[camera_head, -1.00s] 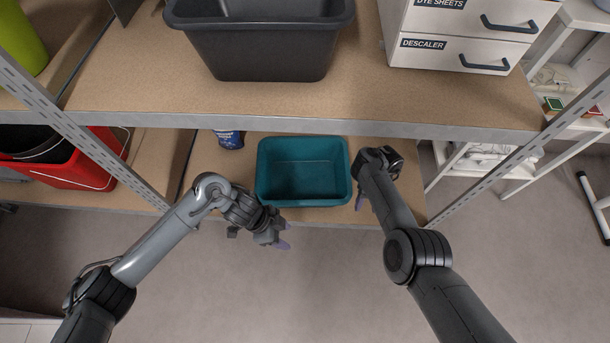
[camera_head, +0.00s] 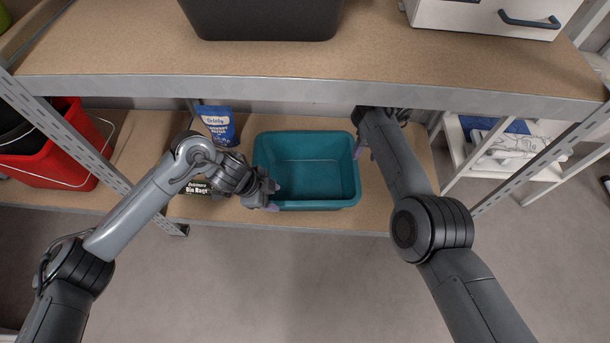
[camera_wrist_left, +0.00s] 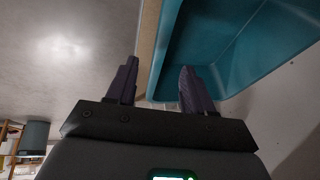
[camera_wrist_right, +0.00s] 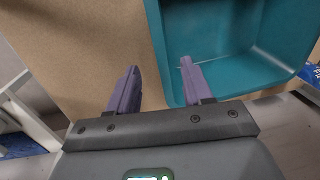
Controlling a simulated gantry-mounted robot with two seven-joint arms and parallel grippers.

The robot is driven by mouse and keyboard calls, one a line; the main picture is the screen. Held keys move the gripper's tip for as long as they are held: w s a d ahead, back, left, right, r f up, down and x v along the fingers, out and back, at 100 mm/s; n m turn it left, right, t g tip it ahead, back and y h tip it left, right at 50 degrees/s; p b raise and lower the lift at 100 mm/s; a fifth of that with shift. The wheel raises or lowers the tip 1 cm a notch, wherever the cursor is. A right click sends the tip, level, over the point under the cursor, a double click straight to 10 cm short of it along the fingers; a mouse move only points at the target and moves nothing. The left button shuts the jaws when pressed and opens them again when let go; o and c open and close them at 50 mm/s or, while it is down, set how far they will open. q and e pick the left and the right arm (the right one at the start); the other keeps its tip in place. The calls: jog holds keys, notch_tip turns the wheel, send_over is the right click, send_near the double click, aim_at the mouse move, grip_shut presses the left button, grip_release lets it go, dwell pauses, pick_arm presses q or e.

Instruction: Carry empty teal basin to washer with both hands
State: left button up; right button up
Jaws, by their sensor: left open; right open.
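The teal basin (camera_head: 318,170) stands empty on the lower shelf board. My left gripper (camera_head: 272,194) is at its front left corner. In the left wrist view, the open fingers (camera_wrist_left: 158,66) lie on either side of the basin's rim line, one overlapping the teal basin (camera_wrist_left: 235,45). My right gripper (camera_head: 365,153) is at the basin's right side, partly hidden under the upper shelf's edge. In the right wrist view, its open fingers (camera_wrist_right: 159,64) also lie on either side of the rim line of the basin (camera_wrist_right: 215,30). Contact with the rim cannot be told. No washer is recognisable.
The upper shelf (camera_head: 300,75) overhangs the basin's back and carries a black tub (camera_head: 262,20) and white drawers (camera_head: 490,18). A blue-and-white pouch (camera_head: 218,125) and a dark box (camera_head: 190,207) stand left of the basin. A red bin (camera_head: 45,165) is further left. The floor in front is clear.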

aim_at(285, 203)
pick_arm(q)
jog(key=shift+f, duration=0.1)
pick_arm(e)
jog(key=shift+f, duration=0.1)
pick_arm(q)
jog(key=x, duration=0.9)
jog(key=shift+w+d+f, duration=0.1)
jog(key=shift+d+f, duration=0.1)
jog(key=shift+f, duration=0.05)
pick_arm(e)
jog(key=f, duration=0.3)
jog(key=a+f, duration=0.1)
jog(key=f, duration=0.5)
jog(key=shift+a+f, duration=0.25)
pick_arm(q)
jog(key=shift+d+f, duration=0.15)
jog(key=shift+f, duration=0.3)
pick_arm(e)
jog(key=shift+a+f, duration=0.15)
jog(key=shift+f, duration=0.35)
pick_arm(q)
jog(key=shift+w, duration=0.1)
grip_shut()
pick_arm(e)
grip_shut()
